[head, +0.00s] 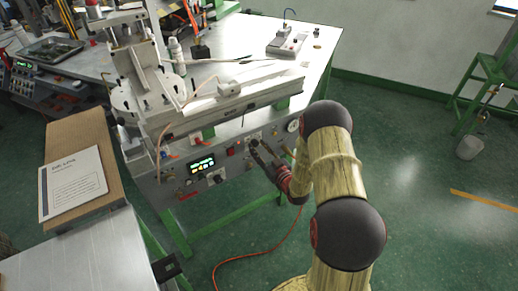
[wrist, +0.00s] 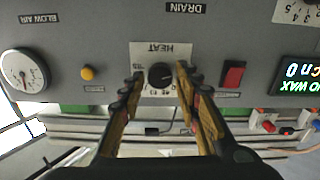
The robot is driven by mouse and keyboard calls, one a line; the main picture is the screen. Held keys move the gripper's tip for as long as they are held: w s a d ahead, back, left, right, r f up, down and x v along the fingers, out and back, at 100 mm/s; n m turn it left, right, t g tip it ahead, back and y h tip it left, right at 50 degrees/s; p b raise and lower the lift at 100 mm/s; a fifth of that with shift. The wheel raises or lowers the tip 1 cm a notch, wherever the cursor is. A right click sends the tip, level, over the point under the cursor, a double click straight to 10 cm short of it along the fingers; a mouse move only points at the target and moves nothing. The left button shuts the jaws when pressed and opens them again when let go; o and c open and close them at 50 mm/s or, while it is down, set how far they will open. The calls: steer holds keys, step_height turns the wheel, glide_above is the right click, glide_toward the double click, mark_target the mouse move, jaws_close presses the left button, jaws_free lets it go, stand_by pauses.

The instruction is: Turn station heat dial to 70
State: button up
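The heat dial (wrist: 160,75) is a black knob on a white plate marked HEAT, which appears upside down in the wrist view. It sits on the grey front panel (wrist: 105,60) of the station. My gripper (wrist: 153,80) is open, with one finger on each side of the dial. The right finger is close to the knob, and the left finger has a wider gap. I cannot tell whether either touches the panel. The dial's setting is too small to read. In the head view my gripper (head: 262,155) reaches the panel below the dial.
A red rocker switch (wrist: 233,75) and a lit display (wrist: 298,73) are right of the dial in the wrist view. A yellow button (wrist: 88,72) and a round gauge (wrist: 23,71) are left.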

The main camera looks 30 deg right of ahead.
jaws_close()
steer(key=shift+m, duration=0.4)
steer(key=m+p, duration=0.1)
steer(key=m, duration=0.3)
steer(key=shift+m, duration=0.4)
steer(key=m+p, duration=0.2)
steer(key=m, duration=0.3)
steer(key=m+p, duration=0.2)
steer(key=m, duration=0.4)
steer(key=shift+r+m, duration=0.1)
steer(key=shift+m, duration=0.3)
steer(key=m+p, duration=0.2)
steer(key=m, duration=0.4)
steer(key=shift+m, duration=0.3)
